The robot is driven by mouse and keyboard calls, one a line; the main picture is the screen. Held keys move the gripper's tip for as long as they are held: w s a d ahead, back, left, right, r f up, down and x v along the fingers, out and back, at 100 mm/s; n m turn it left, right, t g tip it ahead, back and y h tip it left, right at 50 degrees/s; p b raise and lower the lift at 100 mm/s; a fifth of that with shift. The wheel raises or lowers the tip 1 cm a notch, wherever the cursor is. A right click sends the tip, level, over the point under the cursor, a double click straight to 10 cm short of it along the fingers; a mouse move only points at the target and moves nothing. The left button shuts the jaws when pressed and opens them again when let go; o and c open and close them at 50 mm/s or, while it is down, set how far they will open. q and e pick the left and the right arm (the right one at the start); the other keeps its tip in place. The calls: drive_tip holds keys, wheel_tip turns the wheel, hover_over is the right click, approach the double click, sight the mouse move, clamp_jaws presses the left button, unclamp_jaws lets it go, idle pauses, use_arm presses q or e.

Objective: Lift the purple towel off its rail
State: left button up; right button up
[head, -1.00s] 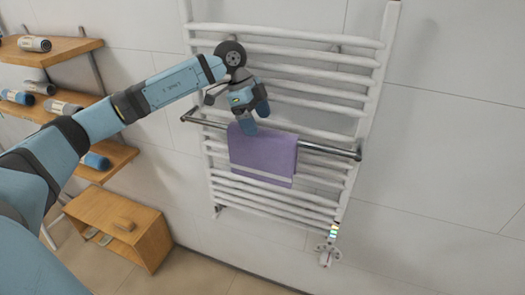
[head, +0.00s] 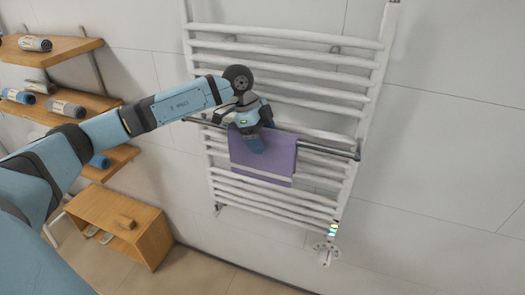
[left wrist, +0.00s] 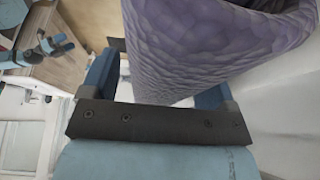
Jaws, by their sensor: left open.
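The purple towel (head: 262,168) hangs folded over the front metal rail (head: 325,150) of the white towel warmer. My left gripper (head: 254,143) is at the towel's upper left part, pointing down at the rail, with its fingers open. In the left wrist view the towel (left wrist: 215,40) is large and close. It reaches between the two blue fingers and partly hides the right one. I cannot tell whether the fingers touch the cloth. The towel's back side is hidden in the head view. My right gripper is not seen in the head view.
The white towel warmer (head: 285,48) has several horizontal bars close behind the towel. Wooden shelves (head: 55,50) with rolled towels stand at the left. A wooden box shelf (head: 150,245) stands below them. The wall at the right is clear.

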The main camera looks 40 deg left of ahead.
use_arm(q)
drive_tip(key=shift+f, duration=0.1)
drive_tip(key=shift+c, duration=0.2)
drive_tip(key=c, duration=1.4)
drive_tip(key=shift+r, duration=0.25)
wheel_tip(320, 180, up, 18)
drive_tip(key=b, duration=0.2)
drive_tip(key=s+a+b, duration=0.1)
drive_tip(key=s+a, duration=0.1)
drive_tip(key=a, duration=0.6)
drive_tip(key=s+a, duration=0.3)
drive_tip(key=a, duration=0.6)
drive_tip(key=shift+a+b, duration=0.15)
drive_tip(key=shift+b, duration=0.25)
